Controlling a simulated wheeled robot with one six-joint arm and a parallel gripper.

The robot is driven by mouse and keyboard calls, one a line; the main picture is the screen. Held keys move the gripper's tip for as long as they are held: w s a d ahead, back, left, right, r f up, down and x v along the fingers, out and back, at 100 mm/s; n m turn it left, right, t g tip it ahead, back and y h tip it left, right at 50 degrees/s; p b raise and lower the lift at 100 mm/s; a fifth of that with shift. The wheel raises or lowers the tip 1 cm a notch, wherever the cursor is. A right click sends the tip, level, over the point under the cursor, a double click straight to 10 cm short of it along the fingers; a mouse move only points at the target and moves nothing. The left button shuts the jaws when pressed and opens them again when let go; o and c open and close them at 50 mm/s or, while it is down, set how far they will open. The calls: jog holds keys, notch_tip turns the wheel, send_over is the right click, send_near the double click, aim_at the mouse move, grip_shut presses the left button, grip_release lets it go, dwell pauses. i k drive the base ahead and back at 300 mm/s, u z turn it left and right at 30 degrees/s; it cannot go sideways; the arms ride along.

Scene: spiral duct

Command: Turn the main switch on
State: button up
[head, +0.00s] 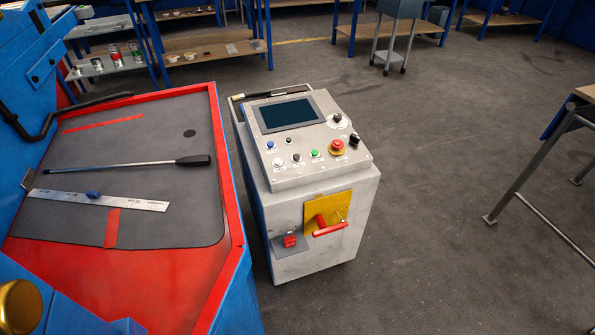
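A grey control cabinet (322,248) stands on the floor near the middle of the head view. Its front carries a yellow plate (343,203) with a red handle (330,229), which looks like the main switch. The handle lies nearly level, its right end slightly higher. A smaller red part (290,240) sits on a grey plate to its lower left; I cannot tell what it is. My gripper is not in view.
The cabinet's sloped panel has a dark screen (289,115), a red emergency button (337,146) and several small buttons. A red and blue machine (228,185) stands close on the left, with a rod (140,163) and a ruler (130,203) on it. Floor (435,180) is clear to the right.

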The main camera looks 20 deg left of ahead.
aim_at(355, 139)
jog(key=u, duration=0.05)
jog(key=k, duration=0.6)
jog(key=z, duration=0.05)
jog(key=i, duration=1.1)
jog(key=u, duration=0.9)
